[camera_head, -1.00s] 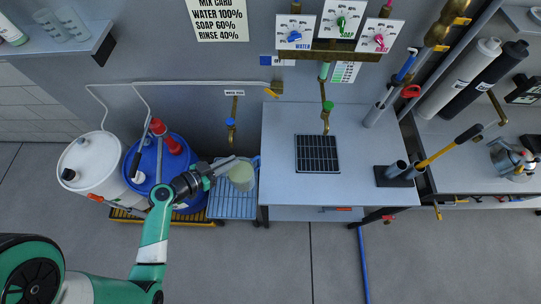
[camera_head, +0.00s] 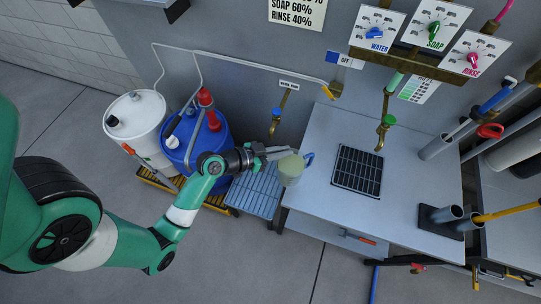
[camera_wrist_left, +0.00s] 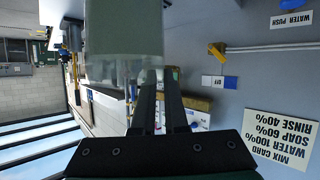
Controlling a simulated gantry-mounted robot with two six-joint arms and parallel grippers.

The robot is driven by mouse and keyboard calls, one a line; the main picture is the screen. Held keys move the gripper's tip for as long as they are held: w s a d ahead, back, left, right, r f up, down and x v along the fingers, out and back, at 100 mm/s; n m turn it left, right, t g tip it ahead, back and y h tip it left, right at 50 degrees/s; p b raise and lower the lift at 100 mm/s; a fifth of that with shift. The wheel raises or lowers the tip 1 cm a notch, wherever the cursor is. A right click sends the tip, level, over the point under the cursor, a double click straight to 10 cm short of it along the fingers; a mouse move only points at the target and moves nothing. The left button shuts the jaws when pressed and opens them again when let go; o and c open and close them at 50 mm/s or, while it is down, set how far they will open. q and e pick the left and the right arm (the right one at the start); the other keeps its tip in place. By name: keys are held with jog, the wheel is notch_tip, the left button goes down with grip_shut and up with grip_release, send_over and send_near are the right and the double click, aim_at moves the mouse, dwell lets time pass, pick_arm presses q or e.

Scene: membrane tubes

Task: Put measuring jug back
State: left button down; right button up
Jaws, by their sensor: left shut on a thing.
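The measuring jug (camera_head: 290,171) is translucent with pale greenish contents and has a blue handle on its right side. My left gripper (camera_head: 276,155) is shut on the jug near its rim from the left. In the head view the jug appears over the left edge of the grey table, beside the blue wire rack (camera_head: 254,189). I cannot tell whether it touches the table. In the left wrist view the jug (camera_wrist_left: 123,30) fills the top centre between the fingers. My right gripper is not in view.
A black drain grate (camera_head: 358,171) lies in the table (camera_head: 325,130), under a brass tap (camera_head: 381,137). Another brass tap (camera_head: 276,121) hangs on the wall behind the jug. Blue (camera_head: 196,145) and white (camera_head: 138,122) drums stand at left. Tube holders (camera_head: 449,215) stand at the table's right.

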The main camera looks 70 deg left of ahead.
aim_at(298, 159)
pick_arm(q)
jog(key=shift+w+d+f, duration=0.1)
jog(key=shift+w+d, duration=0.1)
jog(key=shift+w, duration=0.4)
jog(key=shift+w+d+f, duration=0.1)
jog(key=shift+w+d, duration=0.05)
jog(key=shift+w, duration=0.4)
jog(key=w+f, duration=0.2)
jog(key=w+d+f+b, duration=0.1)
jog(key=w+f, duration=0.2)
jog(key=shift+f, duration=0.35)
jog(key=shift+w+d+f+b, duration=0.15)
jog(key=shift+f+b, duration=0.45)
jog(key=shift+f, duration=1.2)
jog(key=shift+f, duration=0.15)
jog(key=c, duration=0.9)
grip_release()
jog(key=shift+c, duration=0.2)
